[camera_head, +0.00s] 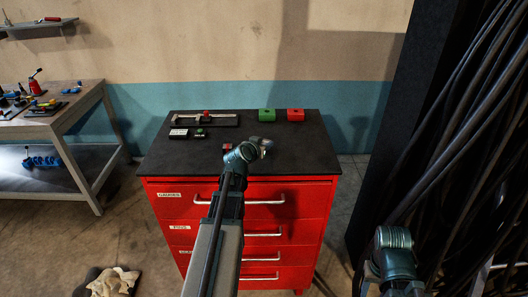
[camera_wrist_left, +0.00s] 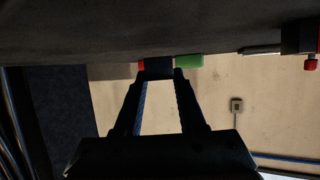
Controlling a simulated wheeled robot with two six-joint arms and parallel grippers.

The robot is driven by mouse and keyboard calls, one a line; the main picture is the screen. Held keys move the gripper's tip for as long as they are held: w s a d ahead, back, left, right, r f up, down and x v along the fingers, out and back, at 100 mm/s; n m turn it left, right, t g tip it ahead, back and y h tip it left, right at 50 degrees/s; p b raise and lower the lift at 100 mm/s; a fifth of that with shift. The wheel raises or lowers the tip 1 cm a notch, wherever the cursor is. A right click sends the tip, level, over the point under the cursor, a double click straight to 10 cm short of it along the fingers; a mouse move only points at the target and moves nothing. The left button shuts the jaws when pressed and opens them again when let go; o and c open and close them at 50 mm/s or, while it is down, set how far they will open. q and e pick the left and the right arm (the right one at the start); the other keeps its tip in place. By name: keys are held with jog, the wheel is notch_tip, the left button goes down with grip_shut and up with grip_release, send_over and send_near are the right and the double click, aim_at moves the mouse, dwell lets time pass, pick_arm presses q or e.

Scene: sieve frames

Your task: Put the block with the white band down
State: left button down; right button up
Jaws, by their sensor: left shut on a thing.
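My left gripper (camera_wrist_left: 159,72) is shut on a dark block (camera_wrist_left: 158,65) in the left wrist view. No white band can be made out on the part of the block that shows. In the head view my left arm reaches over the black top (camera_head: 312,160) of the red drawer cabinet. Its wrist and gripper (camera_head: 265,144) hide most of what is held there, and I cannot tell whether the block touches the top. My right gripper is out of view; only part of that arm shows at the lower right.
A green block (camera_head: 267,115) and a red block (camera_head: 295,114) stand at the back of the top. A metal fixture (camera_head: 208,119), a white label plate (camera_head: 178,132) and small dark pieces lie at the left. The top's right side is clear. Cables hang at the right.

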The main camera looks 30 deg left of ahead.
pick_arm(q)
jog(key=shift+f, duration=0.75)
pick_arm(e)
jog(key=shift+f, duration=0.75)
pick_arm(q)
jog(key=shift+f+b, duration=0.2)
jog(key=shift+b, duration=0.2)
jog(key=c, duration=0.5)
grip_release()
jog(key=shift+r, duration=0.1)
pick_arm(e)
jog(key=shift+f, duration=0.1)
pick_arm(q)
jog(key=shift+r, duration=0.15)
